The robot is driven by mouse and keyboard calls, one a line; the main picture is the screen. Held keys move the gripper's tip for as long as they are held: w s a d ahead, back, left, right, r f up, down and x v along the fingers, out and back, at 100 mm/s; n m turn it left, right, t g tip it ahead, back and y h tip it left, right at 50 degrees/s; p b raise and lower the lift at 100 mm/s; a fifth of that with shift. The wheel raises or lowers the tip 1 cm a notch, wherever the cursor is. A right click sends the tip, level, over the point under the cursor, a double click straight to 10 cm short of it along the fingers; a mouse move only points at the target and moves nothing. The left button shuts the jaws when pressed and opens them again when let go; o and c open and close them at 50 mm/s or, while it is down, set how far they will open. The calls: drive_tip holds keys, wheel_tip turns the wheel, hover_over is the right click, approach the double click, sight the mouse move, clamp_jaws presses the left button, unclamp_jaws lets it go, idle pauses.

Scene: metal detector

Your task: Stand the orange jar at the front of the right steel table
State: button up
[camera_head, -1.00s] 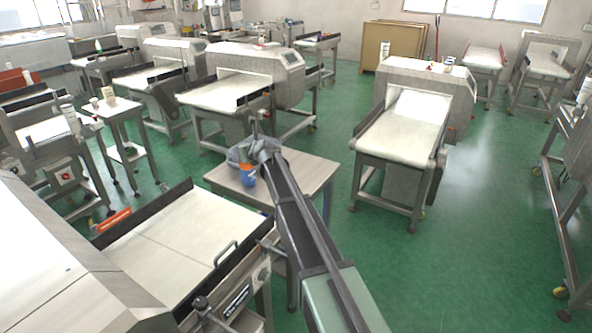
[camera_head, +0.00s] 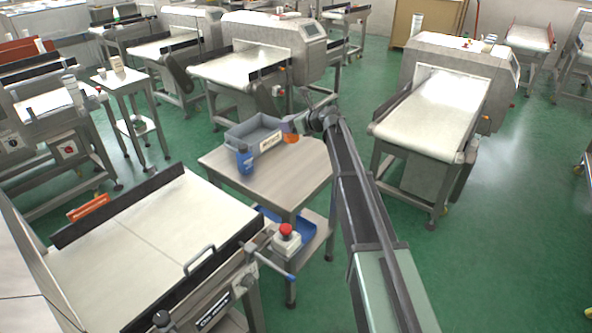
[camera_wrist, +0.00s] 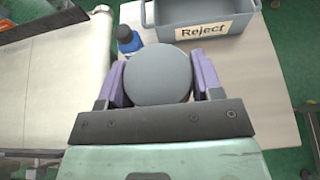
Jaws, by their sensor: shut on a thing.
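The orange jar (camera_head: 291,138) is between my purple gripper fingers, at the right end of the grey bin over the back of the steel table (camera_head: 280,172). In the wrist view the jaws of my gripper (camera_wrist: 160,82) are closed around a round grey lid (camera_wrist: 158,74), seen from above; it hides the jar's body. My gripper also shows in the head view (camera_head: 288,127). I cannot tell whether the jar's base touches the table.
A grey bin labelled Reject (camera_head: 262,132) stands at the table's back; it also shows in the wrist view (camera_wrist: 205,22). A blue bottle (camera_head: 245,160) stands at the table's left edge. The table's front is bare. A conveyor (camera_head: 150,235) adjoins at front left.

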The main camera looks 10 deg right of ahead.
wheel_tip(320, 180, down, 17)
drive_tip(key=b, duration=1.4)
drive_tip(key=shift+r, duration=0.2)
drive_tip(key=shift+r+p, duration=0.35)
drive_tip(key=shift+f, duration=0.2)
drive_tip(key=o, duration=1.1)
drive_tip(key=shift+c, duration=0.2)
drive_tip(key=shift+r, duration=0.25)
drive_tip(key=p+v, duration=0.4)
drive_tip(key=v, duration=0.8)
drive_tip(key=shift+p, duration=0.3)
